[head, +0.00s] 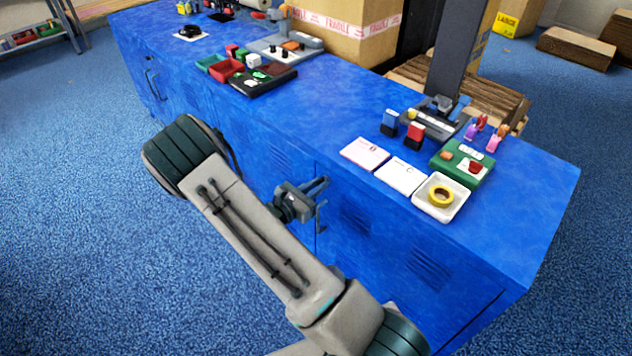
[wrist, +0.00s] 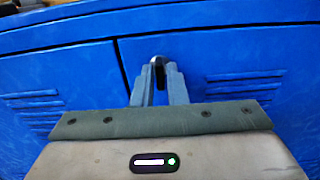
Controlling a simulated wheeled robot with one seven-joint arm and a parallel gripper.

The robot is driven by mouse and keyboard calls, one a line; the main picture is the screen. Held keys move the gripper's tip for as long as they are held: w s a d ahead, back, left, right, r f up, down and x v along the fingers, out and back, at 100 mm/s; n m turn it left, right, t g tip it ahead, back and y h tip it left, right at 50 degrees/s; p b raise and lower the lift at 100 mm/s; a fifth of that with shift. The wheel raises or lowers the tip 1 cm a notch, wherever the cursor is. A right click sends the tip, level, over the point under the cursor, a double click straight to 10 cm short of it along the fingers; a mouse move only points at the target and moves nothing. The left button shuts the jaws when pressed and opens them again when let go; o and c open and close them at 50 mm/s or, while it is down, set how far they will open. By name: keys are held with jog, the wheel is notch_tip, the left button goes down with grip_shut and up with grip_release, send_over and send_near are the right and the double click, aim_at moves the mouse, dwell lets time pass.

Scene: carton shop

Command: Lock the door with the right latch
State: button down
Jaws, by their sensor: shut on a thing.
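The blue cabinet's front has a vented door (head: 400,250) on the right, also in the wrist view (wrist: 235,65). At this door's left edge is the right latch, a small grey metal piece (head: 321,214). Its curved top shows between my fingers in the wrist view (wrist: 157,61); the rest is hidden. My gripper (head: 322,186) is at the cabinet front, its two fingers (wrist: 158,82) shut on the latch from both sides. Another latch (head: 152,82) sits at the far left of the cabinet front. Whether the right latch is locked cannot be told.
The blue cabinet top (head: 330,110) carries a white tray with yellow tape (head: 441,197), cards, stamps and a green box (head: 462,164) near the right end. Small coloured bins (head: 226,68) and a large carton (head: 345,30) stand farther back. The blue floor at left is clear.

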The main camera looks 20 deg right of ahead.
dwell(0.4)
jog(key=c, duration=1.5)
grip_release()
jog(key=shift+c, duration=0.2)
jog(key=p+v, duration=0.1)
jog(key=v, duration=1.3)
jog(key=shift+d+f, duration=0.1)
jog(key=shift+d, duration=0.05)
